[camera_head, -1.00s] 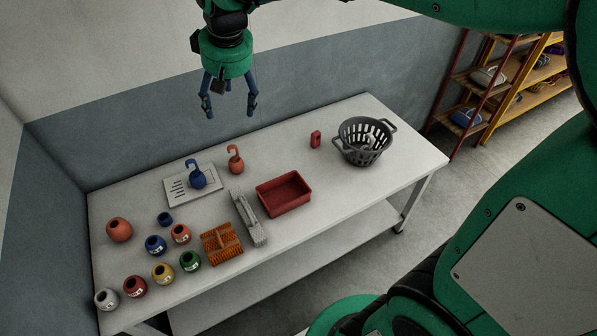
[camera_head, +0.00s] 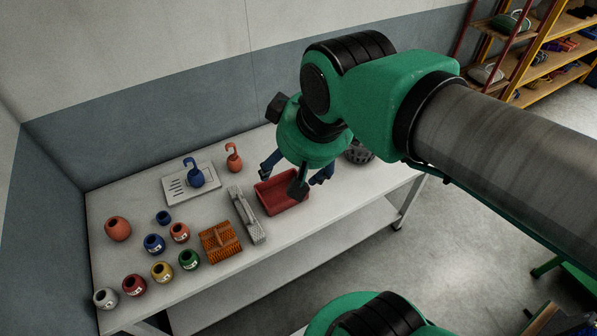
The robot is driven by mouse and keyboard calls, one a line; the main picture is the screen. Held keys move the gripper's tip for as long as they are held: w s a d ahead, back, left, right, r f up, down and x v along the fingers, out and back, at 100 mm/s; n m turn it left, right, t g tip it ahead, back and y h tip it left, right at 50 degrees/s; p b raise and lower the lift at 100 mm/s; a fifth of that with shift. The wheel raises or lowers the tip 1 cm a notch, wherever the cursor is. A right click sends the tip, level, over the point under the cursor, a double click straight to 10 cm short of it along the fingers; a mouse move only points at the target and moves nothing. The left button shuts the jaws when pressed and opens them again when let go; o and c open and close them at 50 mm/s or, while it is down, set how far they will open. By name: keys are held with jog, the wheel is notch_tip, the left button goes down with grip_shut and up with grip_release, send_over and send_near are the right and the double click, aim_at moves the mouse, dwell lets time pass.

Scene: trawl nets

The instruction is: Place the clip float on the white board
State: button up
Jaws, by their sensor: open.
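The white board (camera_head: 207,173) has slots and lies flat on the table towards the back left. A blue float with a hooked top (camera_head: 196,178) stands on it. An orange-red float with a similar hook (camera_head: 234,161) stands on the table just right of the board. I cannot tell which one is the clip float. My gripper (camera_head: 296,180) is open over the red tray, right of both hooked floats and apart from them. Nothing shows between its fingers.
The red tray (camera_head: 287,201) is partly covered by my gripper, and the grey basket (camera_head: 358,152) mostly by my arm. A grey-white ridged block (camera_head: 246,217), an orange brush-like block (camera_head: 220,241) and several round floats, including a green one (camera_head: 189,259), stand left and front.

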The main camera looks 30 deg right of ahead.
jog(key=s, duration=0.1)
jog(key=s+f, duration=0.1)
jog(key=s, duration=0.1)
jog(key=shift+d+f, duration=0.15)
jog(key=shift+f, duration=0.1)
jog(key=shift+w, duration=0.1)
notch_tip(320, 180, down, 10)
jog(key=b, duration=1)
